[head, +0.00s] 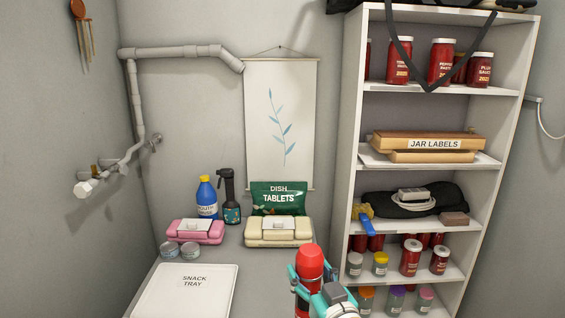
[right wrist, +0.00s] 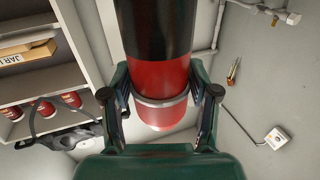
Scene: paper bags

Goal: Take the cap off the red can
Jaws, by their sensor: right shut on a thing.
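The red can (head: 303,308) stands upright at the bottom centre of the head view, with a rounded red top (head: 309,260) that looks like its cap, still on it. In the right wrist view the can (right wrist: 155,72) shows a black section, a red section and a pale ring near one end, with lighter red beyond the ring (right wrist: 162,117). My right gripper (right wrist: 167,95) is shut on the can, its two fingers on opposite sides near the ring. The can's lower part is cut off in the head view. My left gripper is in neither view.
A table holds a snack tray (head: 186,292), a pink case (head: 195,232), a cream case (head: 279,232), a blue bottle (head: 206,198), a dark spray bottle (head: 229,203) and a dish tablets bag (head: 279,199). A white shelf unit (head: 351,165) with several jars stands at right.

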